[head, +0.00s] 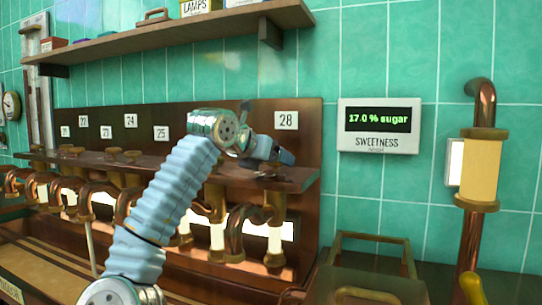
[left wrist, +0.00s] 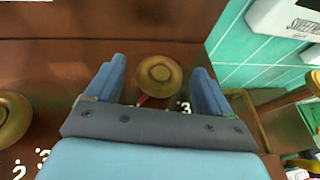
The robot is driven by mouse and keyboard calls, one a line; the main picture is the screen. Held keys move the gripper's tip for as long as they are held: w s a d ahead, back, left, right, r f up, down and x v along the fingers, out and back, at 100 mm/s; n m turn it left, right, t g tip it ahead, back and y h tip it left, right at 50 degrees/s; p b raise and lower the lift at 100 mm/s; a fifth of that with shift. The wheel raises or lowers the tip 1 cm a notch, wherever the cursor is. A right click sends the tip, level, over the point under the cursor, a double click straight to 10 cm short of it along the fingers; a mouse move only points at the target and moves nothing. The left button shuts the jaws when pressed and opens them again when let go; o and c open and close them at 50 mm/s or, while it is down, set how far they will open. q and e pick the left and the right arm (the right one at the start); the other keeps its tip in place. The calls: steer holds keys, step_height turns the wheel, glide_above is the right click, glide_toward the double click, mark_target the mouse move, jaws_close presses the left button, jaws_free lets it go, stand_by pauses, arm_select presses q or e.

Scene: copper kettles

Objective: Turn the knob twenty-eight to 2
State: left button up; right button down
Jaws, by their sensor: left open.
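Knob twenty-eight is a round brass knob (left wrist: 155,74) on a brown wooden shelf in the left wrist view. A bit of red shows at its lower left edge, and a white 3 with dots (left wrist: 185,107) is at its lower right. The 2 mark of this knob is not visible. My left gripper (left wrist: 159,68) is open, with one blue finger on each side of the knob, apparently not touching it. In the head view the gripper (head: 284,156) is just below the label 28 (head: 286,120) and largely hides the knob.
A display (head: 378,126) on the green tiled wall reads 17.0 % sugar, SWEETNESS. Another brass knob (left wrist: 12,118) is at the left of the wrist view. A shelf (head: 170,40) hangs above. A copper pipe (head: 472,240) stands at the right.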

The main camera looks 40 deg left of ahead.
arm_select(q)
steer(key=c, duration=1.1)
steer(key=shift+o, duration=0.2)
